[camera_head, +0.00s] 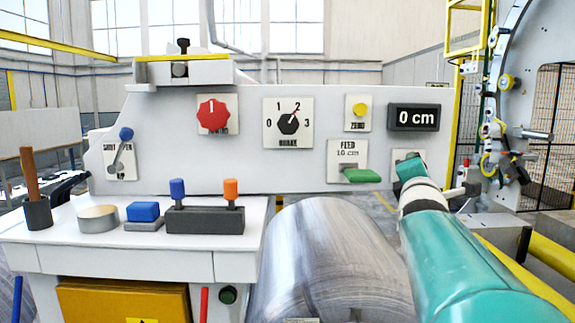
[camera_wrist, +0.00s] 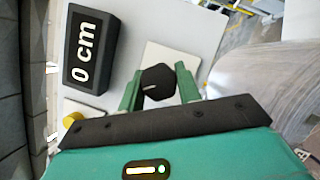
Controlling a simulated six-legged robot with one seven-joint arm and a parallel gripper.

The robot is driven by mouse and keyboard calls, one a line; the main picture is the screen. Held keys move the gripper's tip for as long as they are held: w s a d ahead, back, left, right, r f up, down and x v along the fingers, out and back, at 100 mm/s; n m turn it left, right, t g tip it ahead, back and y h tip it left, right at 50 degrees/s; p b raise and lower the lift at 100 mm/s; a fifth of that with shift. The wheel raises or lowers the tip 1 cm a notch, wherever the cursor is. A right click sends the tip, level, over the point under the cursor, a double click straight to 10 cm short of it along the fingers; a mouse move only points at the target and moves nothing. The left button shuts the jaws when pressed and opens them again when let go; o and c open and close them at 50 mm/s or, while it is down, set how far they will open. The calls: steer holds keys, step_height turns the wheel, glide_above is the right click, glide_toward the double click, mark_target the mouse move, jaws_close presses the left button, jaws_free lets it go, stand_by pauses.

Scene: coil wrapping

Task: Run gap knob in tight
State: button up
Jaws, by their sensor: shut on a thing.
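The gap knob (camera_wrist: 158,84) is a black many-sided knob with a pale pointer line, on a white plate (camera_wrist: 165,58) on the panel. In the wrist view my gripper (camera_wrist: 159,88) has its two green fingers on either side of the knob, shut on it. In the head view my gripper (camera_head: 410,168) reaches the plate below the display, and hides the knob there. The black display (camera_head: 414,117) reads 0 cm; it also shows in the wrist view (camera_wrist: 88,50).
To the left on the panel are a green FEED lever (camera_head: 361,176), a yellow ZERO button (camera_head: 360,110), a black dial (camera_head: 289,123) and a red knob (camera_head: 213,114). A large metal coil (camera_head: 325,265) lies below. A control desk (camera_head: 130,262) stands at left.

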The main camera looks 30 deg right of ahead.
steer(key=m+g, duration=0.1)
steer(key=m, duration=0.3)
steer(key=shift+s+r+m+g+y, duration=0.1)
steer(key=shift+m+g+y, duration=0.2)
steer(key=shift+m+g, duration=0.1)
steer(key=shift+m+g+y, duration=0.4)
steer(key=shift+m+y, duration=0.1)
steer(key=shift+m, duration=0.9)
steer(key=o, duration=1)
steer(key=shift+s, duration=0.1)
steer(key=shift+w, duration=0.2)
